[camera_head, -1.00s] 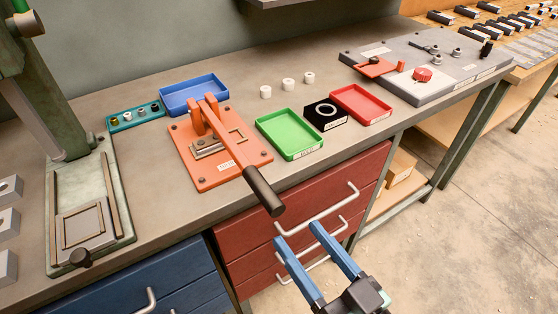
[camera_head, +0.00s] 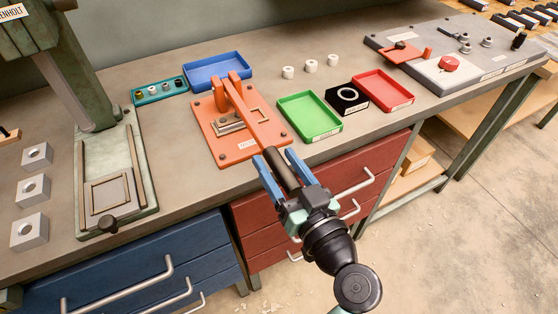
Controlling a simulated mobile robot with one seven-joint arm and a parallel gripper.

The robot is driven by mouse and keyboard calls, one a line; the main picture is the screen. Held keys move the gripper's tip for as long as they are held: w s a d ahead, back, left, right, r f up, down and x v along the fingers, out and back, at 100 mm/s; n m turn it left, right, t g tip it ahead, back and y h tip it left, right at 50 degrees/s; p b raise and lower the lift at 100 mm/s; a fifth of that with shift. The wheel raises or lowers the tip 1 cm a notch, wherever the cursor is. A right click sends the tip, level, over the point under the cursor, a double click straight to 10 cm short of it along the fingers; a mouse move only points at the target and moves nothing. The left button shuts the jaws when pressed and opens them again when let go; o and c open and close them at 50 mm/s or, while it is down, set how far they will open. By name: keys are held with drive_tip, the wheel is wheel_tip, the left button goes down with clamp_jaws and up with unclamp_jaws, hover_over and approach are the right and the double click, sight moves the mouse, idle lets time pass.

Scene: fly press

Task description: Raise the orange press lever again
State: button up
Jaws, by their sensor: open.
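The orange press lever (camera_head: 243,114) is down. It runs from its hinge on the orange press base (camera_head: 234,155) forward over the bench's front edge, ending in a dark handle (camera_head: 281,169). My gripper (camera_head: 273,157) is open, its two blue fingers lying one on each side of the dark handle. The jaws look apart from the handle; whether either finger touches it I cannot tell. The handle's tip is partly hidden by the gripper body. A small metal frame (camera_head: 255,113) sits on the press base beside the lever.
A green tray (camera_head: 322,132), black block (camera_head: 347,98) and red tray (camera_head: 385,103) stand right of the press. A blue tray (camera_head: 217,84) lies behind it. A large green press (camera_head: 130,215) stands left. Red drawers (camera_head: 330,177) with handles lie below my gripper.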

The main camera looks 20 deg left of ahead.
drive_tip(key=shift+c, duration=0.2)
clamp_jaws()
idle(1.1)
